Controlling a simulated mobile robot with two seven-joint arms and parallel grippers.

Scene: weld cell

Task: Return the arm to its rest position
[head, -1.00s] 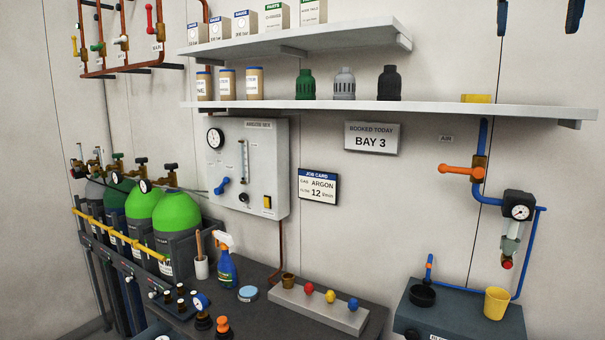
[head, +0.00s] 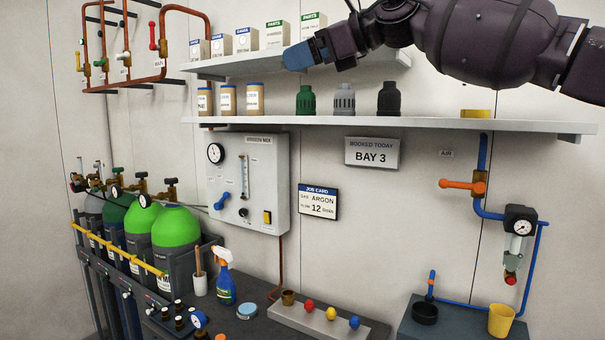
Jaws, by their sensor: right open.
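My right arm comes in from the upper right and lies across the top of the picture. My right gripper (head: 312,52) points left, with blue fingertips in front of the upper shelf (head: 340,65). It is open, and I see nothing held in it. It partly hides the shelf's right half. I cannot tell its distance from the shelf. My left gripper is not in view.
A lower shelf (head: 440,124) carries cans and three cylindrical caps. A regulator box (head: 268,165), job card (head: 318,202) and bay sign (head: 372,152) hang on the wall. Green gas cylinders (head: 175,232) stand left. The bench (head: 255,326) holds a spray bottle (head: 225,280).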

